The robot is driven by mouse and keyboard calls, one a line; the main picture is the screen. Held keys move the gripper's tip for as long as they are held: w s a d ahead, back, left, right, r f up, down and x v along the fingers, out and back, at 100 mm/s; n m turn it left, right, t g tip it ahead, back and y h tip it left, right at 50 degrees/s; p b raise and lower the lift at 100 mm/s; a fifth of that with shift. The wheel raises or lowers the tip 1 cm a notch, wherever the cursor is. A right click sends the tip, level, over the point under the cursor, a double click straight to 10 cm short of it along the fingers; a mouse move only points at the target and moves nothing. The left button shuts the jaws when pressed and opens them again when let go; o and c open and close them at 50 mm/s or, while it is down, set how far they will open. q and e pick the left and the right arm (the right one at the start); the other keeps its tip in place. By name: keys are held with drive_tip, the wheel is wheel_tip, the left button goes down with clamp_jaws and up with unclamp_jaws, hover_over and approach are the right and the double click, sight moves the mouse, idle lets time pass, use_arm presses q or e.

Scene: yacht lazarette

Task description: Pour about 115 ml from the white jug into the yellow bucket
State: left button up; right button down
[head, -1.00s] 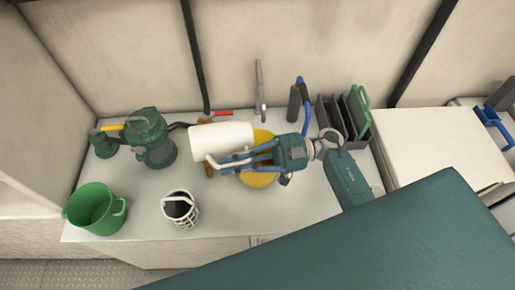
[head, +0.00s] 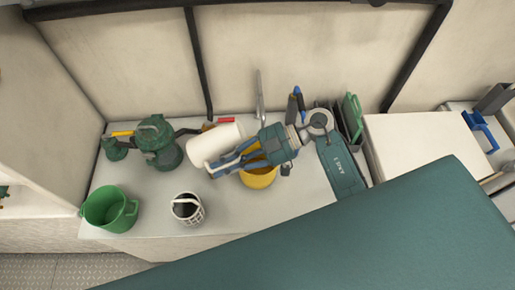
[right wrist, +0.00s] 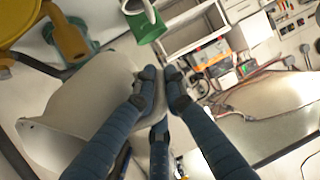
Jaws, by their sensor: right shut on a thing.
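The white jug (head: 213,143) is held tilted on its side above the counter, at the left end of my right gripper (head: 235,160). My right gripper is shut on the jug's handle side, with the blue fingers together. In the right wrist view the jug (right wrist: 85,105) fills the left, beside the fingertips (right wrist: 162,82). The yellow bucket (head: 258,182) stands on the counter, partly hidden under the gripper. I cannot see any liquid. My left gripper is not in view.
A green bucket (head: 108,210) and a white basket-like cup (head: 187,208) stand front left. A green pump (head: 158,142) stands behind them. A tap (head: 260,98) and a rack (head: 352,122) are at the back. The front counter (head: 235,215) has free room.

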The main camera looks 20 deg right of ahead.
drive_tip(key=shift+w+a+r+m+h+p, duration=0.15)
drive_tip(key=shift+r+h+p, duration=0.6)
drive_tip(key=shift+p, duration=1.55)
drive_tip(key=shift+r+m+h+p, duration=0.25)
drive_tip(key=shift+r+h+p, duration=0.5)
drive_tip(key=shift+p, duration=1.5)
drive_tip(key=shift+f+h+b, duration=0.25)
drive_tip(key=shift+h+b, duration=0.05)
drive_tip(key=shift+m+h, duration=0.4)
drive_tip(key=shift+h, duration=0.3)
drive_tip(key=shift+f+h, duration=0.35)
drive_tip(key=shift+h, duration=0.15)
drive_tip(key=shift+w+f+h, duration=0.1)
drive_tip(key=shift+h, duration=0.3)
drive_tip(key=shift+a+r+m+g+h, duration=0.2)
drive_tip(key=shift+a+m+h, duration=0.15)
drive_tip(key=shift+h, duration=0.25)
drive_tip(key=shift+a+r+m+g+h, duration=0.15)
drive_tip(key=shift+a+m+h, duration=0.15)
drive_tip(key=shift+h, duration=0.3)
drive_tip(key=shift+a+f+h, duration=0.15)
drive_tip(key=shift+a+h, duration=0.05)
drive_tip(key=shift+h, duration=0.3)
drive_tip(key=shift+a+f+m+h, duration=0.3)
drive_tip(key=shift+f+h, duration=0.25)
drive_tip(key=shift+h, duration=0.35)
drive_tip(key=shift+s+r+m+g+h, duration=0.2)
drive_tip(key=shift+s+m+g+h, duration=0.05)
drive_tip(key=shift+h, duration=0.65)
